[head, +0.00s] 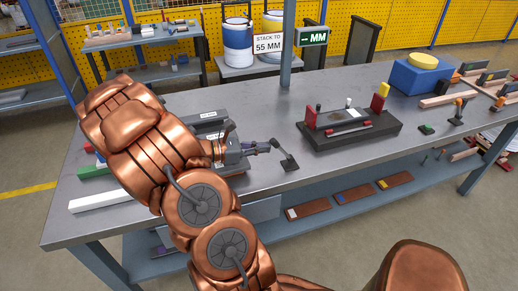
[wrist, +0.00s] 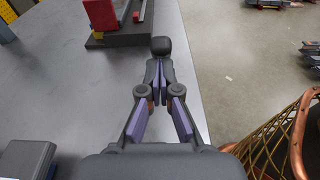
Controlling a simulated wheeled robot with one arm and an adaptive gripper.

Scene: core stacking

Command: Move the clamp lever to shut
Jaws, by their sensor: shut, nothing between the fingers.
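My gripper (head: 264,147) is shut and empty, reaching low over the table right of the grey blocks. In the wrist view its fingertips (wrist: 159,82) are together. A black rounded knob (wrist: 161,46) shows just beyond the fingertips; I cannot tell whether they touch it. In the head view a slim dark bar with a flat grey end (head: 289,164) lies just right of my gripper; it looks like the clamp lever, but I cannot be sure. The black fixture (head: 368,136) with a red block and a red bar stands further right, apart from my gripper.
Grey blocks (wrist: 24,160) stand left of my gripper, partly hidden by my arm in the head view. A white bar (head: 100,201) lies at the table's front left. A blue box (head: 412,79) stands at the back right. The table's front edge is close to my gripper.

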